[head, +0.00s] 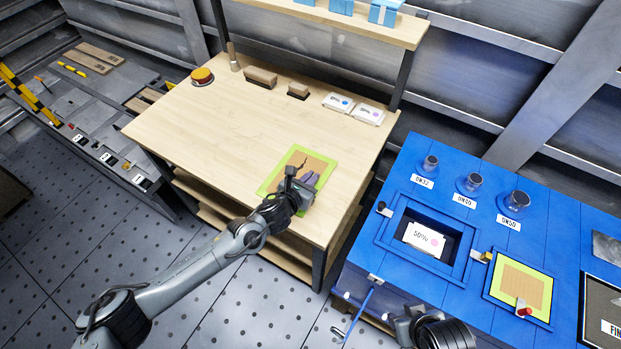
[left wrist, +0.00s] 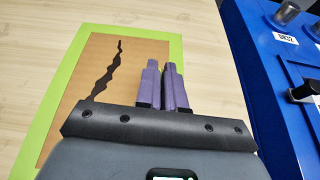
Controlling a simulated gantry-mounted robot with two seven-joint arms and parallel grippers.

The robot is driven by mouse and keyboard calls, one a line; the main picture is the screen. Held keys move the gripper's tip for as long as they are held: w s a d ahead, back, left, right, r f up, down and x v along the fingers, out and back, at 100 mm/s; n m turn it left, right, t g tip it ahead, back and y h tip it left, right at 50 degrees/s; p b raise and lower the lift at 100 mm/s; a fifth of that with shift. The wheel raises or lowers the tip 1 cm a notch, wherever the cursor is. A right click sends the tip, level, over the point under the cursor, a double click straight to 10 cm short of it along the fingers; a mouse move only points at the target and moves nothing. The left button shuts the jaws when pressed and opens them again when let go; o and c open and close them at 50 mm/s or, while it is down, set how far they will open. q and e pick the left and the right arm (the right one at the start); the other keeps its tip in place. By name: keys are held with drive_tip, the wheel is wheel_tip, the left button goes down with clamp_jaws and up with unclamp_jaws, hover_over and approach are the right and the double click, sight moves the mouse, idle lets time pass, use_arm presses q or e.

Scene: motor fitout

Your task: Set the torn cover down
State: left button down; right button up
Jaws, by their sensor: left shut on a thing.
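The torn cover (head: 312,161) is a brown panel with a lime-green border and a jagged black tear. It lies flat at the wooden bench's front right part, on or just above the top; I cannot tell which. My left gripper (head: 309,178) is shut on it, its purple fingers near the cover's front right side. In the left wrist view the fingers (left wrist: 162,66) are close together over the cover (left wrist: 112,75), beside the tear. The gripper body hides the cover's near part and the grip itself. Only part of my right arm shows at the bottom; its gripper is out of view.
The wooden bench (head: 215,125) is largely clear left of the cover. An orange-topped button (head: 202,76), brown blocks (head: 260,77) and white labelled packs (head: 338,102) stand farther back. The blue unit (head: 398,178) at right has an open bay holding a white box (head: 424,238).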

use_arm(q)
drive_tip(key=c, duration=1.2)
unclamp_jaws()
drive_tip(key=shift+c, duration=0.2)
